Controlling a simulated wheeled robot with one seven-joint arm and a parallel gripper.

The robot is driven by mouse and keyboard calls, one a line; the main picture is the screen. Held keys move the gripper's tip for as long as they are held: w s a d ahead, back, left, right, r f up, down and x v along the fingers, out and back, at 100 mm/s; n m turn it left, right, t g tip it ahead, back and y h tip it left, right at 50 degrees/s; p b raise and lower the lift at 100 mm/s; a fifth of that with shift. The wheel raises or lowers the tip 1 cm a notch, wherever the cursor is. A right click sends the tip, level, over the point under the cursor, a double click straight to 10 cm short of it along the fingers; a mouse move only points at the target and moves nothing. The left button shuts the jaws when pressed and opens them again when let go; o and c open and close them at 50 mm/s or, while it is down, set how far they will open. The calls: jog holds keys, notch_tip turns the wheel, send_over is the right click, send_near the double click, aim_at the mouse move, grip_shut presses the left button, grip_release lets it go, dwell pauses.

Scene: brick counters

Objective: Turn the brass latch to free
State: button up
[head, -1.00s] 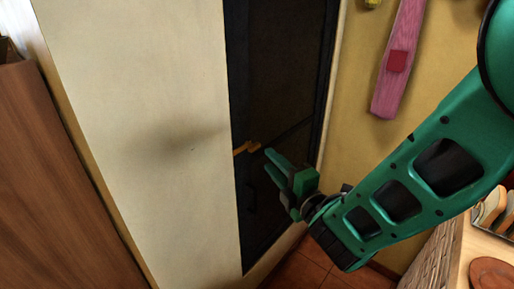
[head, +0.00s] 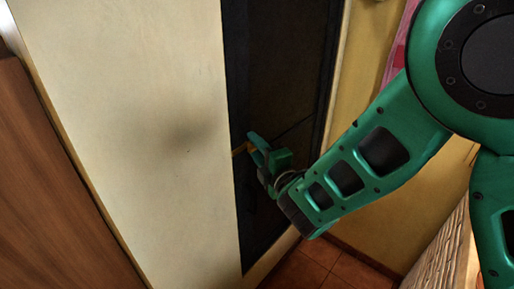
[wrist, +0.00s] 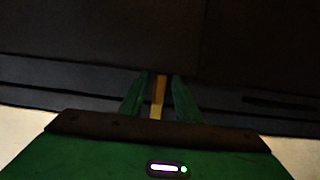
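The brass latch (head: 239,150) is a small yellow-gold bar on the dark door (head: 280,70), near the door's left edge. My green gripper (head: 254,142) is at the latch and hides its right part in the head view. In the wrist view the latch (wrist: 159,92) lies lengthwise between the two green fingers of my gripper (wrist: 161,80). The fingers are apart, one on each side, with a narrow dark gap beside the latch. I see no clear grip on it.
A pale wall (head: 150,120) stands directly left of the door, with a brown wooden panel (head: 55,190) further left. A yellow wall (head: 365,60) is on the right. A woven basket-like side (head: 445,245) is at lower right, above red floor tiles (head: 325,265).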

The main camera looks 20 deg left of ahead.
grip_shut()
jog(key=shift+m, duration=0.3)
jog(key=m+g, duration=0.1)
jog(key=m, duration=0.2)
jog(key=shift+d+g+h, duration=0.1)
jog(key=shift+g+h, duration=0.2)
jog(key=shift+h, duration=0.1)
jog(key=m+g, duration=0.1)
jog(key=m, duration=0.2)
jog(key=shift+s+m+g, duration=0.1)
jog(key=shift+m+g, duration=0.2)
jog(key=shift+g, duration=0.1)
jog(key=m+g, duration=0.2)
jog(key=m, duration=0.1)
jog(key=shift+a, duration=0.2)
jog(key=shift+r+m+g+y, duration=0.1)
jog(key=shift+m+g+y, duration=0.2)
jog(key=shift+m+g, duration=1)
jog(key=shift+m, duration=0.4)
